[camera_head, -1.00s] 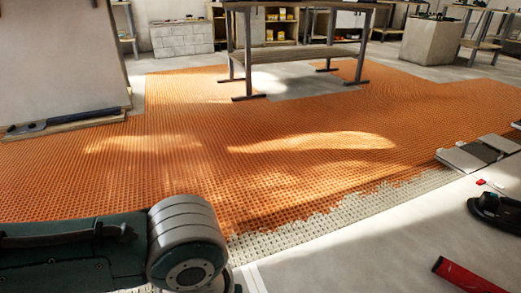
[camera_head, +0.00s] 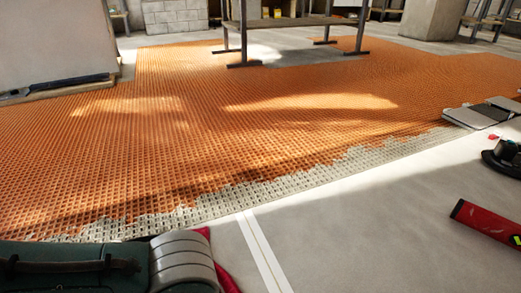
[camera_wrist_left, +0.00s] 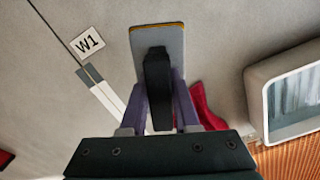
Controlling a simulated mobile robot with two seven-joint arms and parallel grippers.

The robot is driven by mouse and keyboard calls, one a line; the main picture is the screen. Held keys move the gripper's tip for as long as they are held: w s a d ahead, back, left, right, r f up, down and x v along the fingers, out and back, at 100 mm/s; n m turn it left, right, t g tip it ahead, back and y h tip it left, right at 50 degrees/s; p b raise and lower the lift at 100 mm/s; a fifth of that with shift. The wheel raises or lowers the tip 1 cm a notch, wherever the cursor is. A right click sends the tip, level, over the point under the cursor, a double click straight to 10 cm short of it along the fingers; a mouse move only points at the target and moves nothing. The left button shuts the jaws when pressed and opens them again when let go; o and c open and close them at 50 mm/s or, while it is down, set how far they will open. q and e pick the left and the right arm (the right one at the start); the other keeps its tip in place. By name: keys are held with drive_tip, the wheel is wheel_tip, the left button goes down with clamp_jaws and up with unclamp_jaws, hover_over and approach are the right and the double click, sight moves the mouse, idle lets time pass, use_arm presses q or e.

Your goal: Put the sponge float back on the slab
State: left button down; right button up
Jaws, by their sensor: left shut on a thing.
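The sponge float (camera_wrist_left: 172,36) shows in the left wrist view as a grey plate with a thin yellow-orange edge and a dark handle. My left gripper (camera_wrist_left: 160,92) is shut on its handle, one purple finger on each side. The grey slab (camera_head: 350,230) lies beneath; in the left wrist view the slab (camera_wrist_left: 55,110) carries a W1 label (camera_wrist_left: 87,43) and pale stripes. I cannot tell the gap between float and slab. In the head view my left arm crosses the bottom left corner, and its gripper is out of frame. My right gripper is not in view.
A red cloth (camera_wrist_left: 207,107) lies right of the float, and a pale container (camera_wrist_left: 257,95) is beyond it. Orange matting (camera_head: 250,120) covers the floor past the slab. A red level (camera_head: 488,222) and a black tool (camera_head: 505,157) lie at right. The slab's middle is clear.

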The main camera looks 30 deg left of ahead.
use_arm(q)
wheel_tip(320, 180, down, 6)
drive_tip(key=b, duration=0.5)
drive_tip(key=shift+f, duration=0.15)
drive_tip(key=c, duration=0.6)
unclamp_jaws()
drive_tip(key=shift+c, duration=0.2)
